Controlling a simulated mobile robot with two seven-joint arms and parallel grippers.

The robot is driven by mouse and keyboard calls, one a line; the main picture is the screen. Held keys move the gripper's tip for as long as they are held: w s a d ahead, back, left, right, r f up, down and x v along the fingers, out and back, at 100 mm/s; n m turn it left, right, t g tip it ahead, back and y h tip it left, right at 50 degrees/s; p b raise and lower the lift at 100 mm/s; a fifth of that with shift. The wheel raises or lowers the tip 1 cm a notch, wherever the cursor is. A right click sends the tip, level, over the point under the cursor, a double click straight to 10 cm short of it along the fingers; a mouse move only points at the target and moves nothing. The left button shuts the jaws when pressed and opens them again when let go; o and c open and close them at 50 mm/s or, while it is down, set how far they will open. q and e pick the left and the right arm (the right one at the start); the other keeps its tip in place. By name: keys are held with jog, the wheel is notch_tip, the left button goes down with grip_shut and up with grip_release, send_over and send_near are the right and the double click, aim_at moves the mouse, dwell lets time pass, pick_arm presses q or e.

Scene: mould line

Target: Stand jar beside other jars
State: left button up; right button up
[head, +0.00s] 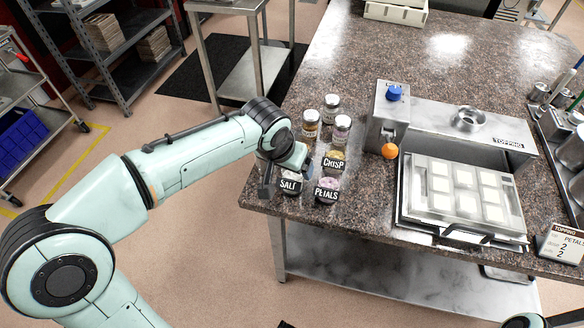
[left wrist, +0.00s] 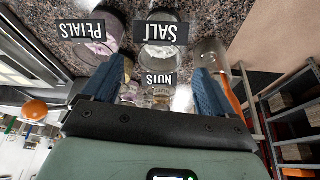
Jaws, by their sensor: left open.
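Three lidded glass jars stand close together near the counter's left edge in the head view: one at the back (head: 332,106), an amber one (head: 311,122) and a pinkish one (head: 342,126). In the left wrist view, which looks upside down, small jars (left wrist: 130,92) show partly between the fingers. My left gripper (head: 285,174) is open over the counter's front left corner, at the salt tub, nearer the front than the jars. Its two blue fingers (left wrist: 157,85) show no jar clearly held. My right gripper is not in view.
A metal canister (left wrist: 212,57) is close to one finger. The topping machine (head: 387,120) and mould tray (head: 408,210) are right. The counter behind the jars is clear.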

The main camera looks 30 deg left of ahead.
pick_arm(q)
jog(key=v, duration=0.6)
jog(key=shift+r+p, duration=0.2)
jog(key=shift+p, duration=0.1)
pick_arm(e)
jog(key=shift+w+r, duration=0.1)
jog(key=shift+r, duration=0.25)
pick_arm(q)
jog(key=shift+s+f, duration=0.1)
jog(key=shift+s, duration=0.1)
